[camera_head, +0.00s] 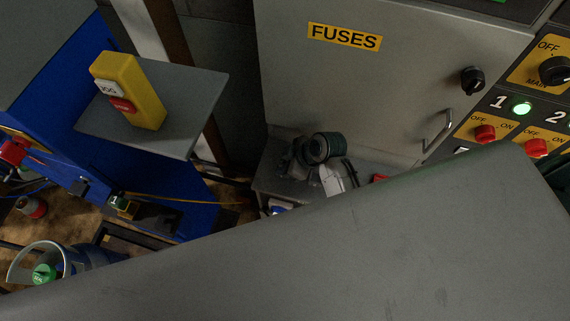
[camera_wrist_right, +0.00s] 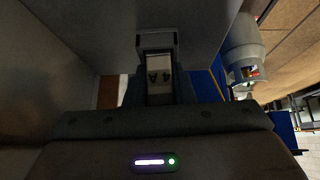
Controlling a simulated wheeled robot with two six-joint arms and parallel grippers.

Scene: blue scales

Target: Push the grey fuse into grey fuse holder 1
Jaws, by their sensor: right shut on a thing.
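In the right wrist view my right gripper (camera_wrist_right: 158,78) is shut on a small pale block with a grey frame-like end (camera_wrist_right: 156,40), which looks like the grey fuse. It lies between the dark fingers, close to a flat grey surface. In the head view a large grey shape covers the lower right, and I cannot make out the fuse there. A grey cabinet (camera_head: 375,95) with a yellow FUSES label has its front closed. I cannot identify grey fuse holder 1 in either view. My left gripper is not in view.
A dark green roll (camera_head: 320,148) and other small items lie on a grey ledge below the cabinet. A yellow button box (camera_head: 128,90) stands on a grey shelf (camera_head: 185,125) at the left. Red switches (camera_head: 485,133) and a lit green lamp (camera_head: 522,109) are at the right.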

